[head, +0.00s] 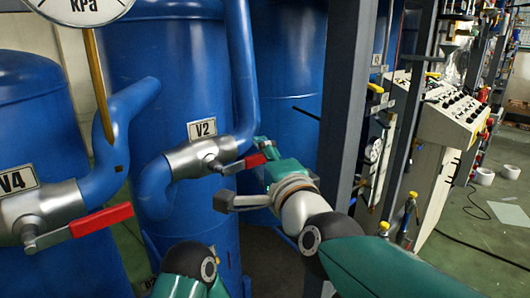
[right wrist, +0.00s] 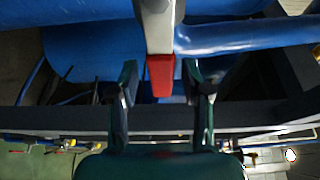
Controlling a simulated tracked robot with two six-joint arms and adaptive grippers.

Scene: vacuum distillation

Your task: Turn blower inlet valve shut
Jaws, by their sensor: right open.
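The valve labelled V2 (head: 200,156) sits in a blue pipe in front of a tall blue tank. Its lever, with a red grip (head: 258,157), points right and slightly up, close to the line of the valve body. My right gripper (head: 243,172) is open, with one finger on either side of the lever. In the right wrist view the red lever end (right wrist: 161,76) lies between the two open fingertips (right wrist: 159,75), with gaps on both sides. No label names the blower inlet valve. My left gripper is not in view.
A valve labelled V4 (head: 45,207) with a red lever (head: 101,220) is at the left. A dark upright post (head: 345,95) stands just right of my right gripper. A gauge (head: 85,8) is at the top left. A control panel (head: 452,112) stands farther right.

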